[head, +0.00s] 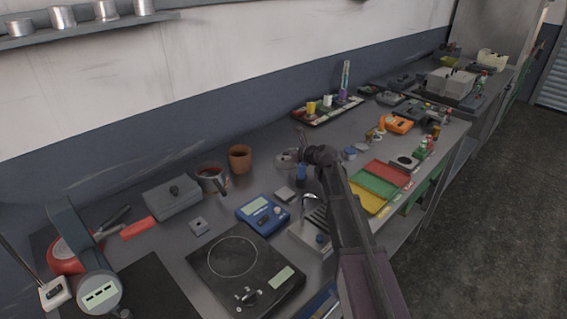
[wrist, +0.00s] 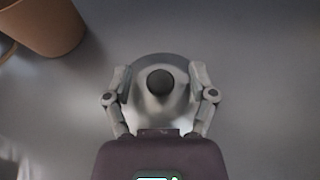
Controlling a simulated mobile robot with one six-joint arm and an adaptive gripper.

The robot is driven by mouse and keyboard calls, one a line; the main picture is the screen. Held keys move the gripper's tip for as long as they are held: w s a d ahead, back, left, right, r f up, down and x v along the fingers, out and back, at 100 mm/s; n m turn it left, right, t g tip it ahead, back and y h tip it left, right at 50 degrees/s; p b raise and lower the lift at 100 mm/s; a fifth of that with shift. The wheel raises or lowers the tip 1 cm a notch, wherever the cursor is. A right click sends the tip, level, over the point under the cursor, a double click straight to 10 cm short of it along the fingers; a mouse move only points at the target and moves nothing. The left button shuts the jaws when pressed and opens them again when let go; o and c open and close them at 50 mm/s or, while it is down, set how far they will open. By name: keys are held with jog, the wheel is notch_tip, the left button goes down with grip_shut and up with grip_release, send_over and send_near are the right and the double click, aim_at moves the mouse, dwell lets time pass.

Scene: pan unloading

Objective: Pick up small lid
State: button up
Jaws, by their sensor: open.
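The small lid (wrist: 158,62) is a round grey disc with a dark round knob (wrist: 160,82) at its centre. It lies on the grey worktop in the wrist view. My gripper (wrist: 160,76) is open above it, with one finger on each side of the knob and space between the knob and both fingers. The fingers overlap the lid's left and right edges in this view; I cannot tell whether they touch it. In the head view my gripper (head: 298,154) is low over the worktop, and the lid is partly hidden there.
A blue meter (head: 262,214) and a hotplate (head: 246,270) lie nearer. Coloured trays (head: 378,184) are to the right. The worktop around the lid is mostly clear.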

aim_at(286, 153)
dwell(0.5)
grip_shut()
jog(key=shift+r, duration=0.15)
notch_tip(286, 153, up, 10)
jog(key=p, duration=1)
dwell(0.8)
